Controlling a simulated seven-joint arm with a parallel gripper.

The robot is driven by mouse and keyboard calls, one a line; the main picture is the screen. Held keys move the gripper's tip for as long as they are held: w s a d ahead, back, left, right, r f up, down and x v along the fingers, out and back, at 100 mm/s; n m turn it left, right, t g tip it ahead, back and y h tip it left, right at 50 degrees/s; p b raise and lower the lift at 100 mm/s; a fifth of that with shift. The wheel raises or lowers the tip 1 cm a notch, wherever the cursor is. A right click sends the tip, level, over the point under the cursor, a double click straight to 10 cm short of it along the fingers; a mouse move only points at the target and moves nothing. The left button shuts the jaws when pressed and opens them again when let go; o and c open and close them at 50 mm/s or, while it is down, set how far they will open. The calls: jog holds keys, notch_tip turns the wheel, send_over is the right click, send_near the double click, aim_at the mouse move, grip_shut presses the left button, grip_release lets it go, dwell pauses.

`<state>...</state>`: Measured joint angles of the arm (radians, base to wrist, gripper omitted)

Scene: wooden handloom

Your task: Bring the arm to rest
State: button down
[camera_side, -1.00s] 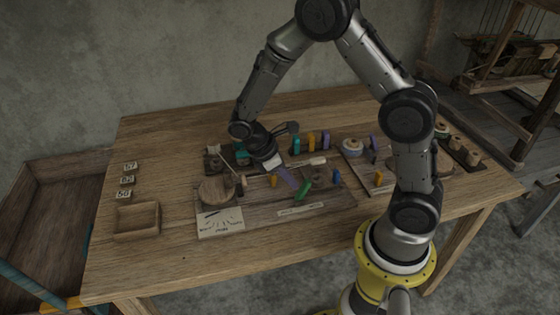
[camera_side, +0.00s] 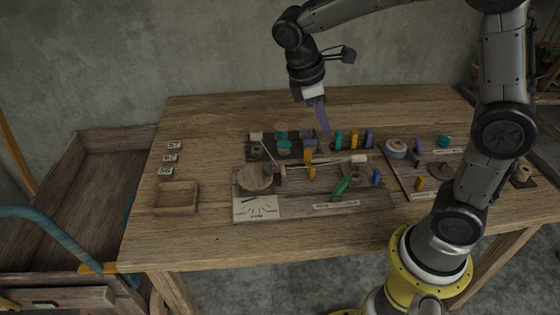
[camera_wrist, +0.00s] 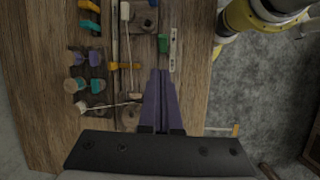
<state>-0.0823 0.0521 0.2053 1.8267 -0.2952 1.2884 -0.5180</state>
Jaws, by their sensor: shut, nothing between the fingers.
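My gripper (camera_side: 324,128) hangs from my arm above the back half of the wooden table (camera_side: 210,112). Its purple fingers are together and hold nothing. They point down in the side view. The fingers look apart from everything on the table.
A work board (camera_side: 300,209) carries a round wooden disc (camera_side: 255,178), a green piece (camera_side: 340,187) and a paper dial. Coloured pegs stand behind it. An open wooden box (camera_side: 176,197) sits at the left. The back strip of the table is clear.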

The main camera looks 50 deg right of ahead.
jog(key=s+r+m+t+y, duration=0.2)
jog(key=s+r+m+t, duration=0.15)
jog(key=s+r, duration=0.4)
jog(key=s+a+f+m+t+y, duration=0.1)
jog(key=s+a+f+m+t, duration=0.2)
jog(key=s, duration=0.4)
jog(key=shift+a+f+m+t, duration=0.3)
jog(key=shift+m+t, duration=0.35)
jog(key=shift+m, duration=0.2)
